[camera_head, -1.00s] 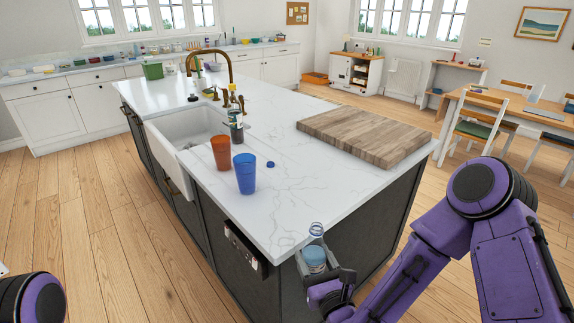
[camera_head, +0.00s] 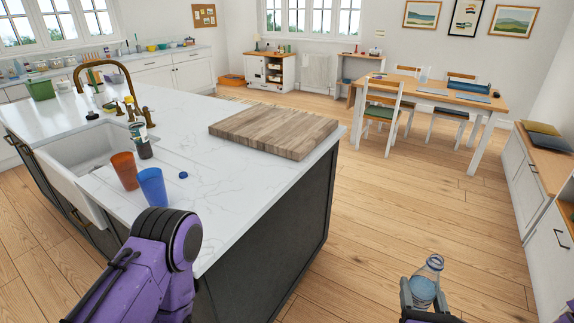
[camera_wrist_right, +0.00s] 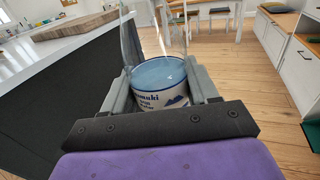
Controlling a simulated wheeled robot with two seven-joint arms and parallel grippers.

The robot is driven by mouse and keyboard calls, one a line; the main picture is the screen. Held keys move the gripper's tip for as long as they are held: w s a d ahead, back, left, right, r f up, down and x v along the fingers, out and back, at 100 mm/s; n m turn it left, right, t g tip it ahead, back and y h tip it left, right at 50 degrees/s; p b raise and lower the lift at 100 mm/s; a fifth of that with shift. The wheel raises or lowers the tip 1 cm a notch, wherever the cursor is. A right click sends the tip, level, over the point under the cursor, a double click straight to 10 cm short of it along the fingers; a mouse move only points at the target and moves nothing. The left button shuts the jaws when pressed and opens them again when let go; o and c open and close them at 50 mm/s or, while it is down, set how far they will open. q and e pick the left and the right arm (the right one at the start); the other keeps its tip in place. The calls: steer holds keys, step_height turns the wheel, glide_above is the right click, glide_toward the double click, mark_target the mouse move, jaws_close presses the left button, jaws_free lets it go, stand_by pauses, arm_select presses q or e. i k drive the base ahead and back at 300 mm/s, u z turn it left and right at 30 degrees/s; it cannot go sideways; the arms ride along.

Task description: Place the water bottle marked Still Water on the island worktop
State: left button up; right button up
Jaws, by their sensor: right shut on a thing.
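The clear water bottle (camera_head: 428,280) is upright in my right gripper (camera_head: 425,298), low at the right of the head view. In the right wrist view the bottle (camera_wrist_right: 162,80) stands between the two fingers, which are shut on it; its white and blue label is partly hidden, with only part of the lettering readable. The island worktop (camera_head: 225,185) is white marble, left of the bottle in the head view. The bottle is over the wooden floor, clear of the island. A purple arm link of mine covers the island's near corner. My left gripper is out of view.
On the worktop stand an orange cup (camera_head: 124,170), a blue cup (camera_head: 152,187), a small blue cap (camera_head: 183,175) and a wooden board (camera_head: 273,130). The near right part of the worktop is bare. A white cabinet (camera_head: 545,225) stands at the right.

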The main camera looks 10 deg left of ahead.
mark_target(200, 178)
steer(key=z, duration=0.35)
steer(key=k, duration=0.8)
steer(key=u, duration=1.45)
steer(key=i, duration=0.4)
